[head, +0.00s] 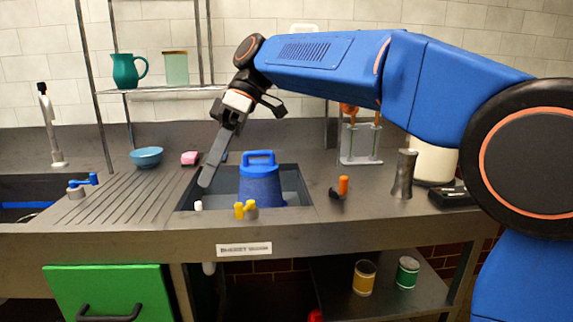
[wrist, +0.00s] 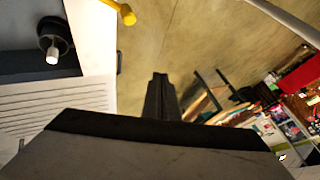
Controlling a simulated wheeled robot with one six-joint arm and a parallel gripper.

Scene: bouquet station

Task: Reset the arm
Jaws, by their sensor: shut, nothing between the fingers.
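My arm reaches from the right across the head view, and my gripper (head: 206,180) hangs down at its left end. The fingers are together and empty, at the left side of the sink basin (head: 308,205). The blue lidded bucket (head: 261,185) stands in the basin, to the right of the fingertips and apart from them in the picture. In the wrist view the shut fingers (wrist: 160,95) show in front of a tan floor. The height of the fingertips over the basin is hard to tell.
A yellow tap (head: 245,210) and a white knob (head: 198,206) stand at the basin's front edge. A blue bowl (head: 146,157) and pink sponge (head: 189,158) lie left. An orange-handled tool (head: 341,187), grey vase (head: 404,174) and clear holder (head: 360,144) stand right. Rack posts (head: 95,85) rise behind.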

